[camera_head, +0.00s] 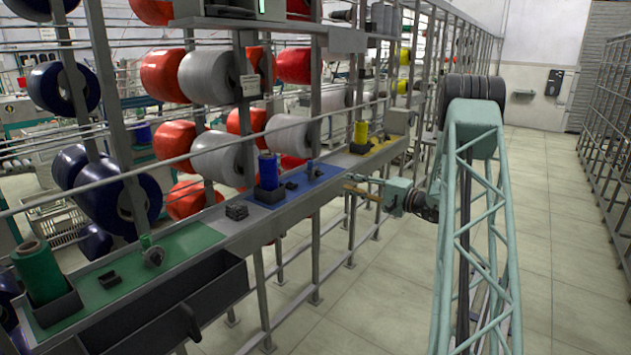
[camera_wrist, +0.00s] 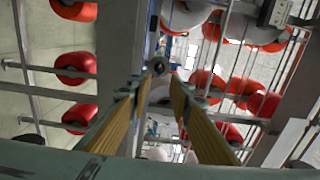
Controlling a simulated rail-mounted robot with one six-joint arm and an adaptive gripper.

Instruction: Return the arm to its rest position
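My arm reaches from the right side of the head view toward the long shelf (camera_head: 215,235). My gripper (camera_head: 352,186) is just off the shelf's front edge, below the yellow section. In the wrist view my gripper (camera_wrist: 158,86) shows two tan fingers standing apart with a gap between them. A small dark round part (camera_wrist: 158,67) appears beyond the fingertips, in line with the gap. I cannot tell what it is, and nothing is seen clamped between the fingers.
The shelf carries a green spool (camera_head: 38,270), a blue spool (camera_head: 268,170) and a yellow spool (camera_head: 361,132). An open dark drawer (camera_head: 165,310) juts out below the green section. Red and grey yarn packages fill the rack behind. The tiled aisle (camera_head: 555,220) on the right is clear.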

